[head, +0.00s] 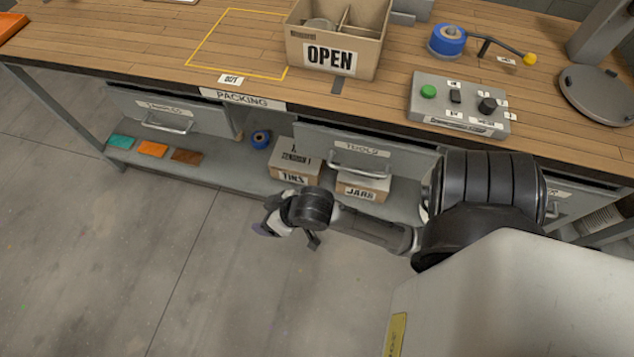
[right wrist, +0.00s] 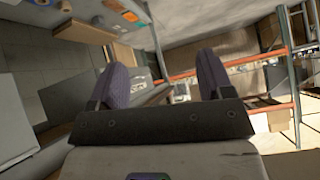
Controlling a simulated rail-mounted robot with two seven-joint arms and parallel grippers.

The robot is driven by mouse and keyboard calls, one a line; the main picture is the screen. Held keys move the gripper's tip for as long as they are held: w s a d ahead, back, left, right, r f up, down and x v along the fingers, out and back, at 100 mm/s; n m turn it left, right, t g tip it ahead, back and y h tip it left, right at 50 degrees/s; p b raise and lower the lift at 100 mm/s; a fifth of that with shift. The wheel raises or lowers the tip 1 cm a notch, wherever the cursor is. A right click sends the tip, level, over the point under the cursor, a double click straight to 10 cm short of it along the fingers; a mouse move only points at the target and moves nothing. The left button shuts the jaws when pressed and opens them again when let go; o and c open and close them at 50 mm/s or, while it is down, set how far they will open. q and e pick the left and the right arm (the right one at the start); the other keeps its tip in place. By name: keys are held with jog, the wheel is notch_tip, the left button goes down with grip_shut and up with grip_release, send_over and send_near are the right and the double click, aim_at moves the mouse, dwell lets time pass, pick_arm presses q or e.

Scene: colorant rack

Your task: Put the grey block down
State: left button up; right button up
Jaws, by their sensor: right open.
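My right gripper (head: 287,235) hangs in front of the bench's lower shelf, over the concrete floor. In the right wrist view the two fingers of my right gripper (right wrist: 163,78) stand wide apart with nothing between them. I cannot pick out a grey block for certain. My left gripper is not in view.
The wooden bench top (head: 140,50) holds an open cardboard box (head: 300,50), a grey control box (head: 420,105) and a blue roll (head: 447,40). Drawers (head: 340,140) sit below, over a shelf with boxes marked TINS (head: 297,165) and JARS (head: 362,185). Floor at left is clear.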

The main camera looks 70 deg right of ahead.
jog(key=s+a+f+n+g, duration=0.2)
jog(key=s, duration=0.4)
jog(key=s+a+f+n+g, duration=0.1)
jog(key=s+a+f+g, duration=0.1)
jog(key=s, duration=0.5)
jog(key=shift+s+a+f+n+g, duration=0.3)
jog(key=shift+f+n+g, duration=0.15)
jog(key=shift+g, duration=0.25)
